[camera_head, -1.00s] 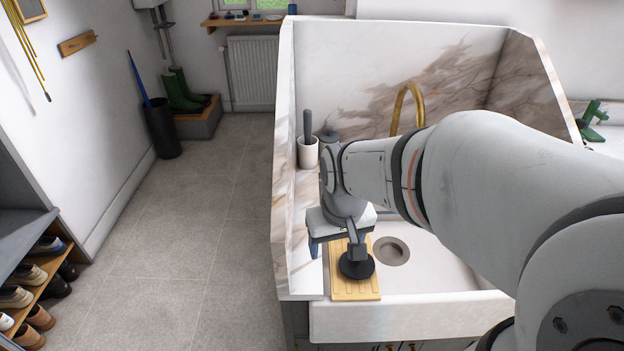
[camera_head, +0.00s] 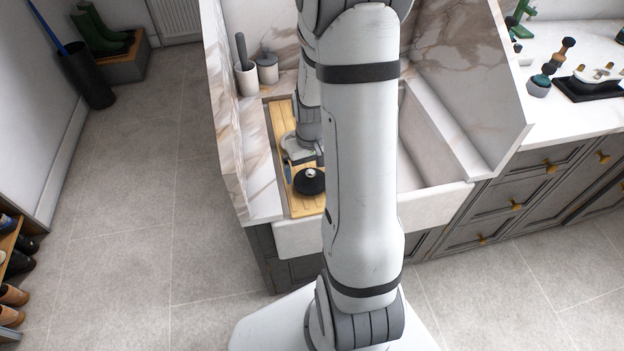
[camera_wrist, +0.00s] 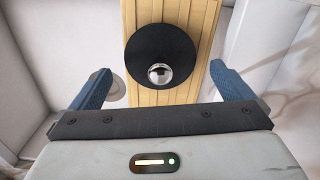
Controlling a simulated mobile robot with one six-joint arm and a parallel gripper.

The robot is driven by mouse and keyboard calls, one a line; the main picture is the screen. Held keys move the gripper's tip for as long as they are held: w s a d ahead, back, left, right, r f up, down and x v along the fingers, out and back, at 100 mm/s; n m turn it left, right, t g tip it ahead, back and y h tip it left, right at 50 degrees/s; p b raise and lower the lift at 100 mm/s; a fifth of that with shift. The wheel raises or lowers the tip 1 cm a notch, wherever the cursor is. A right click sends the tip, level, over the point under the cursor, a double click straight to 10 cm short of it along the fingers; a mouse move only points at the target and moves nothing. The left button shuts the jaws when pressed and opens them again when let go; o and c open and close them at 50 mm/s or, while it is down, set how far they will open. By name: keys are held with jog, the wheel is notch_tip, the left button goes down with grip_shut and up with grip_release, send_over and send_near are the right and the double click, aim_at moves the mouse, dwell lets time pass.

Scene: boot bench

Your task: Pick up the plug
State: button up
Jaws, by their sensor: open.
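The plug is a black disc with a shiny metal knob in its middle. It lies on a wooden board (camera_head: 305,207) across the left side of the sink (camera_head: 420,208); the plug (camera_head: 309,182) shows at the board's near part. In the wrist view the plug (camera_wrist: 150,52) sits ahead, between the lines of the two blue fingers, with the board (camera_wrist: 172,12) under it. My gripper (camera_wrist: 163,76) is open and empty. In the head view my gripper (camera_head: 300,160) is just beyond the plug, and my arm hides part of it. I cannot tell its height above the board.
A marble side wall (camera_head: 225,120) rises left of the board. A white cup with a grey handle (camera_head: 246,75) and a lidded grey pot (camera_head: 267,67) stand behind it. A counter with drawers (camera_head: 560,100) is at the right.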

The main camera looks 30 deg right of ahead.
aim_at(311, 172)
jog(key=shift+w+f, duration=0.1)
jog(key=shift+f, duration=1.9)
jog(key=c, duration=0.9)
jog(key=shift+o, duration=0.2)
jog(key=shift+r, duration=0.1)
